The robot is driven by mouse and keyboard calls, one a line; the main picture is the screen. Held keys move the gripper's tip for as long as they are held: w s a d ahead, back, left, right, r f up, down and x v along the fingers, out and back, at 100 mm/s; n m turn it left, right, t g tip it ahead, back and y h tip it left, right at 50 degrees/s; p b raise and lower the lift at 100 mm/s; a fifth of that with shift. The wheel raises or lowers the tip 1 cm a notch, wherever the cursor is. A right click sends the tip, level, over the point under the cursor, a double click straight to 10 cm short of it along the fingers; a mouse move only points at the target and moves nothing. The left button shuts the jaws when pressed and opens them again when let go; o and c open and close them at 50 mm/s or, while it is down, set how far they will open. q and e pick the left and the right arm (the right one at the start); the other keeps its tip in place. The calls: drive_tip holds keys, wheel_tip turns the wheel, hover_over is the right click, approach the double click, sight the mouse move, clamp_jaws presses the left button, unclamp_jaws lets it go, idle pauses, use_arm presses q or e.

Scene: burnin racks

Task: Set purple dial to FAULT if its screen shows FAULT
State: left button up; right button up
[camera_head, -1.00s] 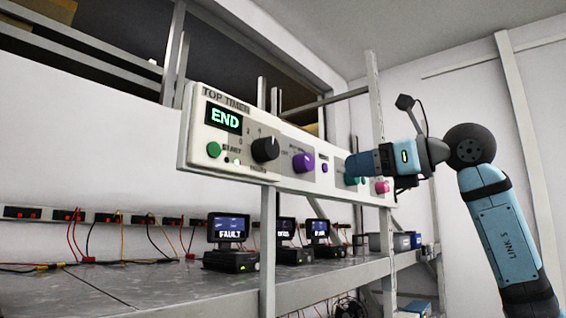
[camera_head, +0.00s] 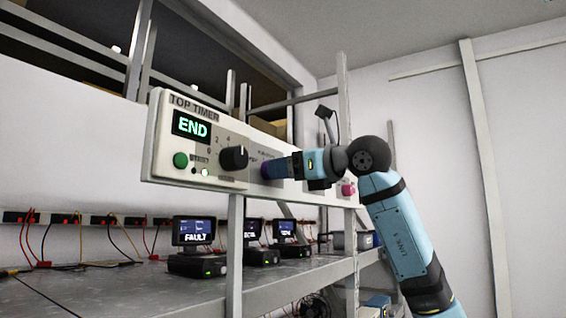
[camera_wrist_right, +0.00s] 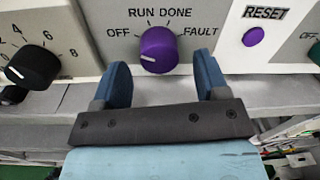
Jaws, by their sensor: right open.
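The purple dial (camera_wrist_right: 158,50) is on the white panel, labelled OFF, RUN, DONE and FAULT; its white mark points left, towards the OFF side. In the head view the purple dial (camera_head: 266,170) is partly hidden by my right gripper (camera_head: 284,167). In the wrist view my right gripper (camera_wrist_right: 161,72) is open, with one blue finger on each side just below the dial, not closed on it. A small screen (camera_head: 194,231) on the shelf reads FAULT. Two more screens, (camera_head: 252,229) and (camera_head: 285,228), have text too small to read surely. My left gripper is not in view.
The panel also carries a black dial (camera_wrist_right: 33,67), a purple RESET button (camera_wrist_right: 253,37), a green START button (camera_head: 181,160), a pink knob (camera_head: 348,189) and an END display (camera_head: 192,127). A metal upright (camera_head: 235,250) stands before the shelf. Cables run along the wall.

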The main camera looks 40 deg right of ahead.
drive_tip(key=shift+w+a, duration=0.3)
drive_tip(key=shift+w, duration=0.35)
drive_tip(key=c, duration=0.9)
drive_tip(key=shift+c, duration=0.2)
